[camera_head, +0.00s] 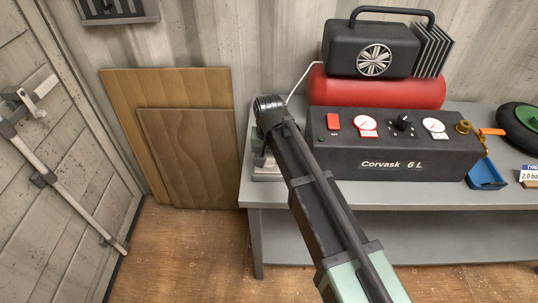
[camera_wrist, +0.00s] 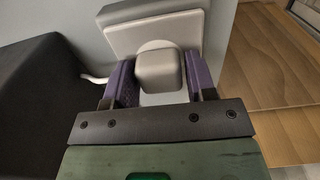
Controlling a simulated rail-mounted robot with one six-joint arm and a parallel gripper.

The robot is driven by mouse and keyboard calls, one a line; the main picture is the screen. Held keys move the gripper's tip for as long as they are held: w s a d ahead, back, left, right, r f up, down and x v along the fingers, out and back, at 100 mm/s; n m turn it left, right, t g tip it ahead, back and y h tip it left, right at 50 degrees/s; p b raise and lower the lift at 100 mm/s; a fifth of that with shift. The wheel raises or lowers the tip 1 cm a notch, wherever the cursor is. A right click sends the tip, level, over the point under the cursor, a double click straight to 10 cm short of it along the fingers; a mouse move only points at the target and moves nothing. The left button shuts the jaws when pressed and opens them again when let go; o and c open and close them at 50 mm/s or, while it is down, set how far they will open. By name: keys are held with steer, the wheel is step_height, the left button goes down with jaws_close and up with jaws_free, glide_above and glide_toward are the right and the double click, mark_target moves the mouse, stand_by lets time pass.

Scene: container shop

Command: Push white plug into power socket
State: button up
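The white plug (camera_wrist: 160,70), a rounded pale block, sits between the two purple fingers of my gripper (camera_wrist: 158,78) in the wrist view. The fingers lie close along its left and right sides, with no clear gap, and appear shut on it. The power socket (camera_wrist: 188,30), a pale box with a sloped plate, is directly behind the plug. A round pale part shows at the plug's far end; whether the plug is seated is hidden. In the head view my arm covers the plug and fingertips; only a bit of the socket's base (camera_head: 266,174) shows.
A grey bench (camera_head: 310,196) carries the black Corvask panel (camera_head: 390,150) and the red-tank compressor (camera_head: 375,92) right of my arm. A white cable (camera_head: 303,80) runs from the compressor down behind my wrist. Wooden boards (camera_head: 187,155) lean on the wall at left.

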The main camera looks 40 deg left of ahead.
steer(key=o, duration=0.3)
steer(key=shift+o, duration=0.2)
steer(key=shift+r, duration=0.1)
step_height(320, 180, up, 11)
steer(key=p, duration=1)
steer(key=shift+p, duration=0.4)
steer(key=shift+f, duration=0.2)
